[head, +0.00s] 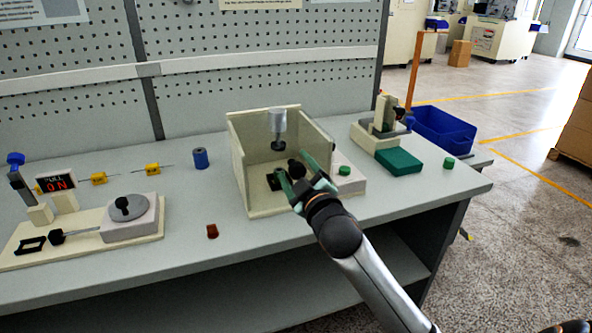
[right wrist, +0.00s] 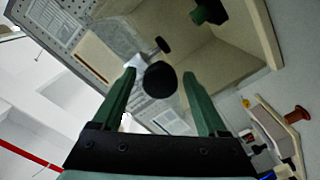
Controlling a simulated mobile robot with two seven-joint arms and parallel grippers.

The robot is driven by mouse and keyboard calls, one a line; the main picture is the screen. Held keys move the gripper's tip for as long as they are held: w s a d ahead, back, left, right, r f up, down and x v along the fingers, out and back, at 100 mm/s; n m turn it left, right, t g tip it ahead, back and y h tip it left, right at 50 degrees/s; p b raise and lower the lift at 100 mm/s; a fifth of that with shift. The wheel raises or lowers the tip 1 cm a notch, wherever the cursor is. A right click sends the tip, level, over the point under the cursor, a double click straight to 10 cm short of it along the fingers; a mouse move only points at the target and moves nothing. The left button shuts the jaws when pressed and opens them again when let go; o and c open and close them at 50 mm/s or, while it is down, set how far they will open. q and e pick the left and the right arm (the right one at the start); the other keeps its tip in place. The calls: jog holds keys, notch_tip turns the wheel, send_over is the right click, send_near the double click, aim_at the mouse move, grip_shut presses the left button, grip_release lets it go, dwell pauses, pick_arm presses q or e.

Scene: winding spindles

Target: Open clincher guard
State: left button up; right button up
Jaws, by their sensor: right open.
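The clincher is a cream box-like housing (head: 244,170) mid-table, with a grey-white press cylinder (head: 278,121) inside it. I cannot make out which panel is the guard, nor whether it is open or shut. A round black knob (head: 295,168) shows at the front of the housing. My right gripper (head: 294,179) is open at the housing's front, green fingers pointing towards it. In the right wrist view the knob (right wrist: 160,80) appears between the open fingers, without visible contact. Fingers and wrist hide part of the housing's lower front. My left gripper is out of view.
A white block with a green button (head: 344,170) sits right of the housing, and a green pad (head: 399,161) beyond it. A winder base (head: 85,239) stands at left. A blue spool (head: 200,158) and a brown spool (head: 212,231) stand left of the housing with bare table around them.

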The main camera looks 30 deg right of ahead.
jog(key=shift+c, duration=0.3)
grip_shut()
dwell(0.4)
dwell(0.7)
